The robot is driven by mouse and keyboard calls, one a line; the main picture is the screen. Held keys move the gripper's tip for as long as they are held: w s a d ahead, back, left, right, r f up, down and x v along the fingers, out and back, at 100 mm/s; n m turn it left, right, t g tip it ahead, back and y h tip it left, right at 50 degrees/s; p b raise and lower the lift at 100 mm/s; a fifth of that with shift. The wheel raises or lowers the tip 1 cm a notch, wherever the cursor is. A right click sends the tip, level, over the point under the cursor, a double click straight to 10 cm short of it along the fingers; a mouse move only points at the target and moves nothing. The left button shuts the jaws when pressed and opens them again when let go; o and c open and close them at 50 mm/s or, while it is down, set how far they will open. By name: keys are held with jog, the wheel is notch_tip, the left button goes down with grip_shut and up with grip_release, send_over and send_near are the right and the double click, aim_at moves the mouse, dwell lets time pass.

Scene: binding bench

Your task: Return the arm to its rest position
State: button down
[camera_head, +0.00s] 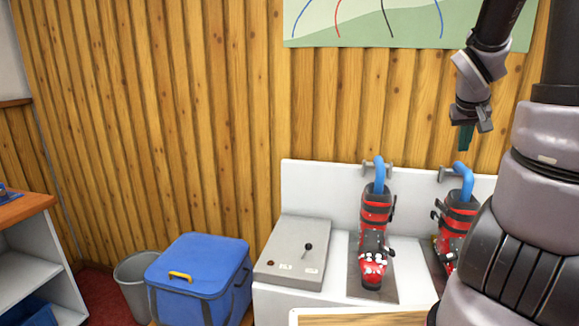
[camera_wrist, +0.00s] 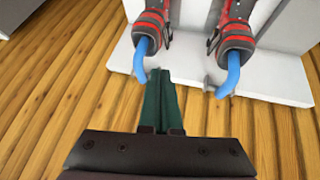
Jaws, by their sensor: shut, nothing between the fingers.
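My gripper (camera_head: 464,137) hangs in the upper right of the head view, its fingers pointing down in front of the wooden wall. Its dark green fingers (camera_wrist: 160,100) are together in the wrist view, with nothing between them. They appear above two red and black ski boots. One boot (camera_head: 374,235) stands upright on a dark plate of the white unit, with a blue hooked tube in its top. The other boot (camera_head: 457,222) stands to its right, partly hidden by my arm. Both boots and blue tubes also show at the top of the wrist view.
A blue cooler bag (camera_head: 199,278), a grey bin (camera_head: 135,285) and a shelf unit (camera_head: 32,211) are farther left. A map poster (camera_head: 420,24) hangs above.

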jog(key=s+a+r+y, duration=0.2)
jog(key=s+a+r, duration=0.1)
jog(key=s+a, duration=0.2)
jog(key=s+a+r+t+y, duration=0.1)
jog(key=s+a+r, duration=0.3)
jog(key=a, duration=0.4)
jog(key=s+a+r+y, duration=0.3)
jog(key=s+a, duration=0.3)
jog(key=a, duration=0.1)
jog(key=shift+r+m, duration=0.35)
jog(key=shift+m, duration=0.05)
jog(key=shift+t, duration=0.3)
